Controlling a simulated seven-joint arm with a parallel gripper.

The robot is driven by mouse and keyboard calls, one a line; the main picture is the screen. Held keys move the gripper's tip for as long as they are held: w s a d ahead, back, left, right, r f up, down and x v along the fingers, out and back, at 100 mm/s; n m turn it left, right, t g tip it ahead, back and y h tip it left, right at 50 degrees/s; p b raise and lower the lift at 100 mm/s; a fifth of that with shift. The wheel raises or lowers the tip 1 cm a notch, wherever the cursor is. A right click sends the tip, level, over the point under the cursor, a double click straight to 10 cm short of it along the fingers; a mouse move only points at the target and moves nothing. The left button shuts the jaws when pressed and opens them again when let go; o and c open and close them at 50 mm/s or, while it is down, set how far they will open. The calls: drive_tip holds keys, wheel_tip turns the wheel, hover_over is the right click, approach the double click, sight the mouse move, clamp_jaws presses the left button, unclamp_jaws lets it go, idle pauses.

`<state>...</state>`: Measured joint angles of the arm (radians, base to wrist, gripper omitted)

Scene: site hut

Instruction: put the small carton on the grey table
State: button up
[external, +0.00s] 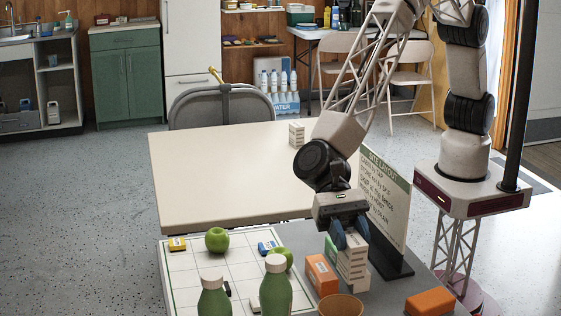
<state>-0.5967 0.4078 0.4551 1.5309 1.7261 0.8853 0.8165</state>
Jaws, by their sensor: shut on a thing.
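The fingers cover part of the carton's top. Whether its bottom touches the grey table is hard to tell. An orange-and-white carton (321,275) stands close beside it on the left. Another small pale striped carton (297,134) stands on the beige table (215,180) at its far right, beside my arm.
A sign board (385,200) stands just right of my gripper. Two green bottles (276,290), green apples (217,239), a brown bowl (341,305) and an orange block (430,302) crowd the front. A gridded white mat (192,275) lies left. The beige table is mostly clear.

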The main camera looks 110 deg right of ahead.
sight(344, 272)
drive_tip(key=shift+f, duration=3.1)
drive_tip(key=shift+f, duration=0.15)
drive_tip(key=shift+f, duration=1.75)
drive_tip(key=shift+f, duration=0.1)
drive_tip(key=o, duration=0.9)
drive_tip(key=shift+v, duration=1)
drive_tip(key=v, duration=1)
drive_tip(key=shift+d, duration=0.1)
